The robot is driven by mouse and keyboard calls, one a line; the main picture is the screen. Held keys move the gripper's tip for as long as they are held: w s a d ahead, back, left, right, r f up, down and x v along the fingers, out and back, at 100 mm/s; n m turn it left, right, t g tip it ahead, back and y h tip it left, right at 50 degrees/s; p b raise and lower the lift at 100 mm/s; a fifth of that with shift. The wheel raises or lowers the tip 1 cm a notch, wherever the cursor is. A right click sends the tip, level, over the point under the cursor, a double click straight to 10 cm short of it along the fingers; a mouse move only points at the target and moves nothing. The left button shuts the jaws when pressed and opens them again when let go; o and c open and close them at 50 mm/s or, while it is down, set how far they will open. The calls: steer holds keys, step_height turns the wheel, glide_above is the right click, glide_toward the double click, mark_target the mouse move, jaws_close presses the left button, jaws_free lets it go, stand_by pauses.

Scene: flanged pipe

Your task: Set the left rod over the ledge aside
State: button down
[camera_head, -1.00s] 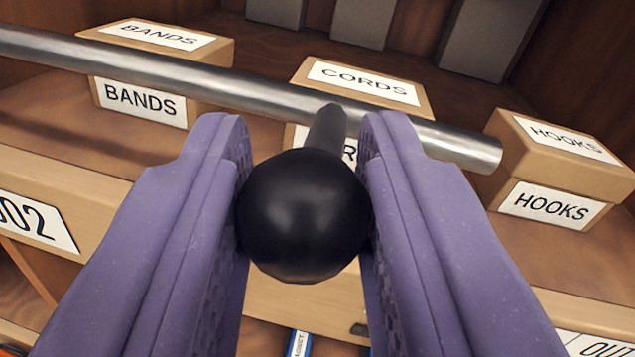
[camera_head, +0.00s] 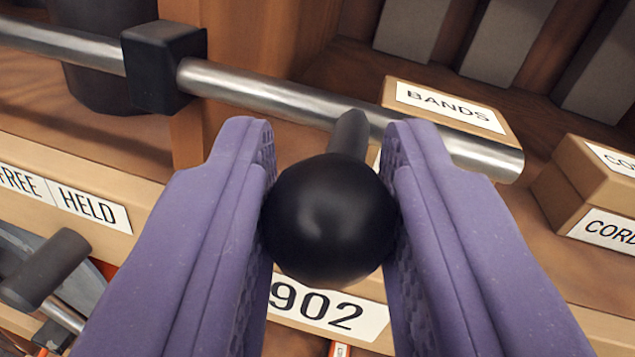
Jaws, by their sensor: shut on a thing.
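A long grey metal rod (camera_head: 265,92) crosses the upper part of the view, sloping down to its free end at the right. A dark stem (camera_head: 348,135) with a black ball knob (camera_head: 328,215) stands out from it toward me. My gripper (camera_head: 330,200), with two purple fingers, is shut on the black knob. The rod passes through a black block (camera_head: 165,65) at the upper left. The wooden ledge (camera_head: 150,175) with a FREE / HELD label (camera_head: 65,195) lies below the rod. The rod's left end is out of view.
A BANDS box (camera_head: 450,105) stands behind the rod's free end, and a CORDS box (camera_head: 590,190) stands further right. A wooden upright (camera_head: 230,40) is behind the rod. Another dark handle (camera_head: 45,270) on a metal rod shows at the lower left.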

steer(key=c, duration=0.8)
jaws_free()
steer(key=shift+c, duration=0.2)
steer(key=shift+s, duration=0.1)
steer(key=v, duration=0.7)
steer(key=shift+s, duration=0.35)
steer(key=shift+d, duration=0.1)
